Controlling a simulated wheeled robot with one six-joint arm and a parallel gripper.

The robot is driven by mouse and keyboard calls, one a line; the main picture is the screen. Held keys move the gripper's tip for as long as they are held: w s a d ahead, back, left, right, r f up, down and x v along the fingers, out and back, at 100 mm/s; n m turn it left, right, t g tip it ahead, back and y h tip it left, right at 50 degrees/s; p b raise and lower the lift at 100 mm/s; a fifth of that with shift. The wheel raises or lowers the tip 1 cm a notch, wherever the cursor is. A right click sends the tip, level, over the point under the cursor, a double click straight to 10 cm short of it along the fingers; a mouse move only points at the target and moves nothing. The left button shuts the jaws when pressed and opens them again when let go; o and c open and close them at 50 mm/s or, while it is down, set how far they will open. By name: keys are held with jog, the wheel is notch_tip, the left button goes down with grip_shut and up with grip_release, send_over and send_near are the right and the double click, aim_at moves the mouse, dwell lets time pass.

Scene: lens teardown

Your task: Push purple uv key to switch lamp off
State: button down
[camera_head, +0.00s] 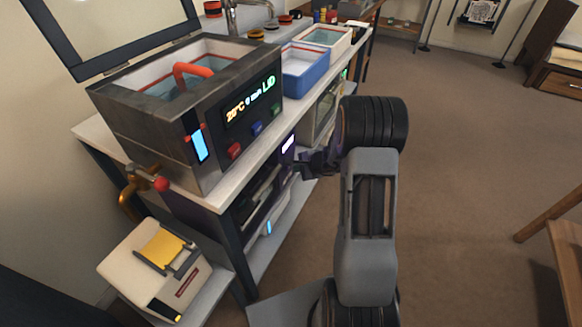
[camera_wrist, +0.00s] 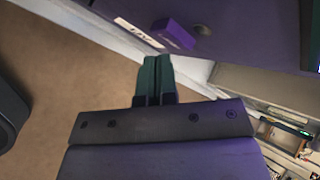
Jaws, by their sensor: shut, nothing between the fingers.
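The purple UV key (camera_wrist: 175,34) is a small purple block standing out from the dark purple front panel (camera_wrist: 232,36), near the top of the wrist view. A white label (camera_wrist: 138,32) sits just left of it, and a dark round spot shows on its right. My gripper (camera_wrist: 157,60) is shut and empty, its two dark green fingers side by side and pointing at the panel, just below the key in the picture. I cannot tell whether it touches the key. In the head view my gripper (camera_head: 303,166) is beside the lit label (camera_head: 288,144) under the counter; the key is not clear there.
A grey bath (camera_head: 150,123) with a lit display, coloured buttons and an open lid stands on the white counter (camera_head: 222,192). A blue tub (camera_head: 306,83) and a white tub (camera_head: 345,38) stand behind it.

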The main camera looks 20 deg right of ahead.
jog(key=s+d+b, duration=0.1)
jog(key=s+d, duration=0.3)
jog(key=shift+s+b, duration=0.25)
jog(key=shift+b, duration=0.1)
dwell(0.5)
jog(key=s+a+r+n+g+p, duration=0.1)
jog(key=s+a+r+n+p, duration=0.3)
jog(key=r, duration=0.5)
jog(key=s+a+r+n+g+p, duration=0.1)
jog(key=s+a+r+n+p, duration=0.2)
jog(key=r+p, duration=0.45)
jog(key=s+a+r+n+g+p, duration=0.15)
jog(key=a+r+n+p, duration=0.35)
jog(key=r, duration=0.6)
jog(key=s+r+n+h+p, duration=0.2)
jog(key=s+r+p, duration=0.3)
jog(key=r, duration=0.3)
jog(key=s+a+r+n+h+p, duration=0.1)
jog(key=s+r+n+h+p, duration=0.1)
jog(key=s+r+p, duration=0.3)
jog(key=shift+s+r+n+g+h, duration=0.35)
jog(key=shift+s+r+n, duration=0.5)
jog(key=shift+r, duration=0.95)
jog(key=shift+w+a, duration=0.1)
